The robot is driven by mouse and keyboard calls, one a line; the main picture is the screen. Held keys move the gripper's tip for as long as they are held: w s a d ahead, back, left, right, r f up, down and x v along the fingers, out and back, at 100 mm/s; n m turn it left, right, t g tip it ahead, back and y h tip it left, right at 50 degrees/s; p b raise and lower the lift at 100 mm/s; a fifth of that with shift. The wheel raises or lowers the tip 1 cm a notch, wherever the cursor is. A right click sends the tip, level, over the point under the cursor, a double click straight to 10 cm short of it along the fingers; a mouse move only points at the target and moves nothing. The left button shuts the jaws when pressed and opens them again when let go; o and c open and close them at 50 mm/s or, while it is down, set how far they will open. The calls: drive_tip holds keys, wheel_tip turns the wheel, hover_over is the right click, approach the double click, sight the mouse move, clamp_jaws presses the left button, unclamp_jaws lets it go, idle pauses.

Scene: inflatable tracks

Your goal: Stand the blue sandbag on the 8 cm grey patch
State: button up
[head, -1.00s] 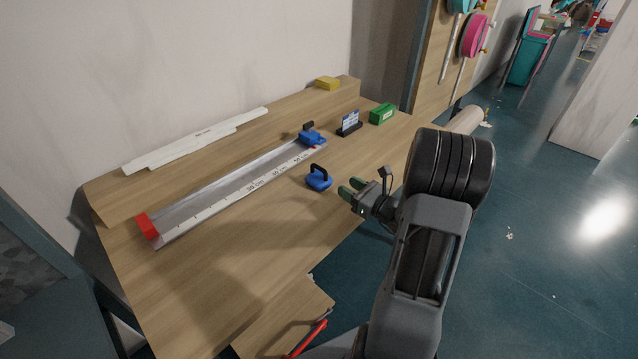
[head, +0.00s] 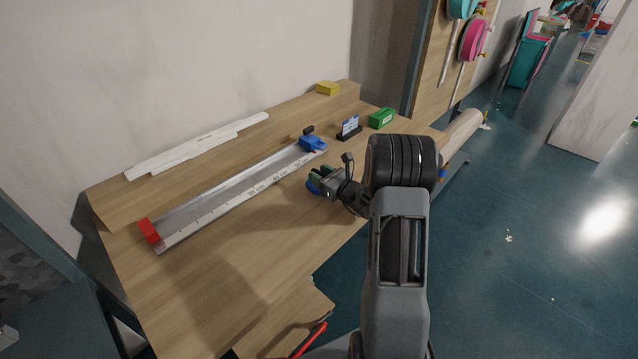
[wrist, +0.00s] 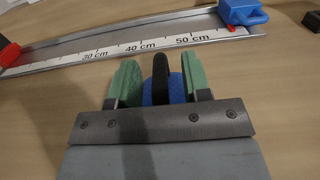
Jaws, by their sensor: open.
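The blue sandbag (head: 313,187), a round blue body with a black handle, rests on the wooden bench in front of the track, mostly hidden by my gripper in the head view. My gripper (head: 320,175) is low over it. In the wrist view my gripper (wrist: 160,76) has its green fingers apart, one on each side of the sandbag's black handle, with the blue body (wrist: 175,88) below. A small gap shows on each side of the handle. I cannot make out a separate grey patch in either view.
A grey metal track (head: 225,190) with a cm scale lies behind the sandbag, with a red end block (head: 148,231) and a blue block (head: 313,144) at its ends. A small sign (head: 349,127), green box (head: 382,118) and yellow block (head: 327,88) stand farther back. The bench's left front is clear.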

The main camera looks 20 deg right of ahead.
drive_tip(key=shift+w+a, duration=0.1)
drive_tip(key=shift+w, duration=0.2)
clamp_jaws()
idle(0.5)
